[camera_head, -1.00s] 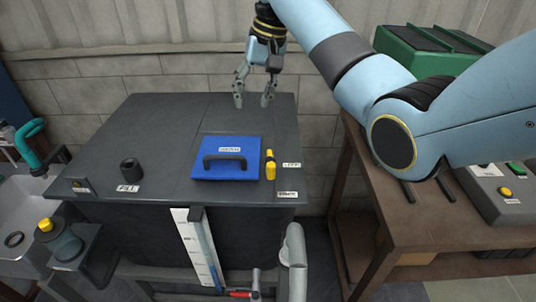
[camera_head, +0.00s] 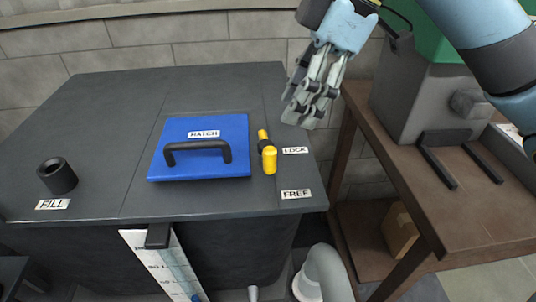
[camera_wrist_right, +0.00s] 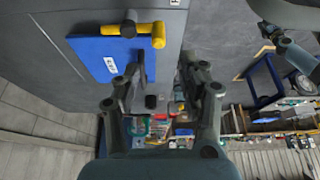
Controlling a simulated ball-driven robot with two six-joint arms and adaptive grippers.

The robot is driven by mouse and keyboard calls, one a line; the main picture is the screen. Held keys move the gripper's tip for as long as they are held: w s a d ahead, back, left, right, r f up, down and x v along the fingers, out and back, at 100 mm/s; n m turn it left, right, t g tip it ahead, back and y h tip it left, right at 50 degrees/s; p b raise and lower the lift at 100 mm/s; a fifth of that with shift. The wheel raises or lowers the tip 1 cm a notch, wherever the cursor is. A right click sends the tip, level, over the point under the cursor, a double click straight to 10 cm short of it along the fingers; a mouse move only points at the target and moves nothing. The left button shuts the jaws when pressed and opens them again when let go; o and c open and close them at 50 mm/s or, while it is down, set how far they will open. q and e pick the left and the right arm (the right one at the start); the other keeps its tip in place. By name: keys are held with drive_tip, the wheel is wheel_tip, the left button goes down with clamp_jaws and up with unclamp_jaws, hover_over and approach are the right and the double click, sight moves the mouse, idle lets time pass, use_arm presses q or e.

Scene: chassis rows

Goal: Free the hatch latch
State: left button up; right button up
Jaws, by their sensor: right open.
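The blue hatch (camera_head: 200,148) with its black handle (camera_head: 198,148) lies flat on the dark tank top. The yellow latch (camera_head: 268,158) with a black pivot stands at the hatch's right edge, lying roughly front to back between the LOCK label (camera_head: 295,150) and the FREE label (camera_head: 296,194). My right gripper (camera_head: 302,112) is open and empty, above and behind the latch to its right. In the right wrist view the latch (camera_wrist_right: 133,29) shows at the top, beyond the open fingers (camera_wrist_right: 160,90), beside the hatch (camera_wrist_right: 105,58). My left gripper is not in view.
A black fill pipe (camera_head: 57,176) stands at the tank top's left. A white gauge strip (camera_head: 160,262) hangs on the front. A wooden bench (camera_head: 450,220) with a grey machine (camera_head: 425,100) stands on the right. The tank top (camera_head: 100,115) is otherwise clear.

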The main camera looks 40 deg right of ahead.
sight(271, 148)
drive_tip(key=b+x, duration=0.1)
drive_tip(key=x, duration=0.8)
drive_tip(key=shift+w, duration=0.1)
drive_tip(key=shift+w+a+f, duration=0.1)
drive_tip(key=shift+f, duration=0.4)
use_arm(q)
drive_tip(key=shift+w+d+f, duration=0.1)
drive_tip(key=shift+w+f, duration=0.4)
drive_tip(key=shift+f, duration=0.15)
use_arm(e)
clamp_jaws()
